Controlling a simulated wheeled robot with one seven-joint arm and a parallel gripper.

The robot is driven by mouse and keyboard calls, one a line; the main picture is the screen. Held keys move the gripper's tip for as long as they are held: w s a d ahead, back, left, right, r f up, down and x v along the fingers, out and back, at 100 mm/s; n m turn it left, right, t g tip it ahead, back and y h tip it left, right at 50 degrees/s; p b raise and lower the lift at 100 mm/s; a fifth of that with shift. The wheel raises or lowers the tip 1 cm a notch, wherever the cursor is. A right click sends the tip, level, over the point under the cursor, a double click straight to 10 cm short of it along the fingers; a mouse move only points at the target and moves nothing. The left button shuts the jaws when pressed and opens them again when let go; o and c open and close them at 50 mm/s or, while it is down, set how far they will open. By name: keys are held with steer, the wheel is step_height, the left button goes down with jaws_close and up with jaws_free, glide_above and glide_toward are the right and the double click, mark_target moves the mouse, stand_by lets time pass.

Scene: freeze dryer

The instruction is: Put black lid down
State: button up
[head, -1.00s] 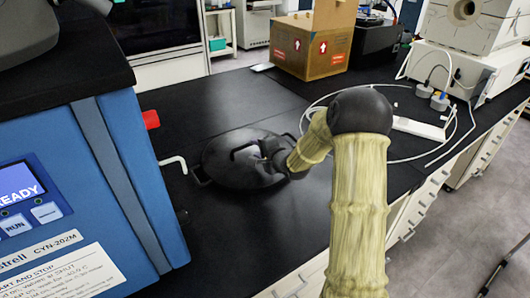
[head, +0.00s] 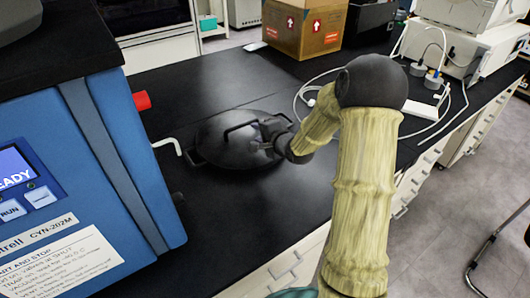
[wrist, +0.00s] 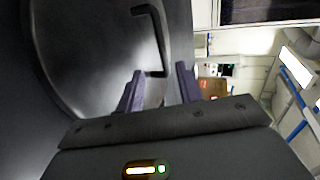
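The black lid (head: 225,148) is a round, domed, dark disc on the black bench top, right of the blue machine. It appears to lie flat with its bar handle (head: 240,130) on top. In the wrist view the lid (wrist: 95,60) fills the left side, with its handle (wrist: 160,35) just beyond the fingers. My gripper (head: 270,135) is at the lid's right side, close to the handle. In the wrist view my gripper (wrist: 158,88) has its two fingers apart, with nothing seen held between them. The lid's underside is hidden.
The blue freeze dryer (head: 110,170) stands at left, with a red knob (head: 142,100) and a white bent tube (head: 168,145) near the lid. A cardboard box (head: 305,28) stands behind. A white cable (head: 440,120) lies at right.

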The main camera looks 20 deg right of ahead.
steer(key=s+n, duration=0.1)
steer(key=s+n+g+h, duration=0.1)
steer(key=s, duration=0.1)
steer(key=s+a+n+g+h, duration=0.1)
steer(key=shift+s+f, duration=0.3)
steer(key=shift+f, duration=0.05)
steer(key=s+a+n+g+h, duration=0.2)
steer(key=s+n+g, duration=0.6)
steer(key=s, duration=1.7)
steer(key=n, duration=0.3)
steer(key=shift+a+f+g, duration=0.2)
steer(key=shift+g, duration=0.1)
steer(key=shift+o, duration=0.4)
steer(key=shift+s, duration=0.1)
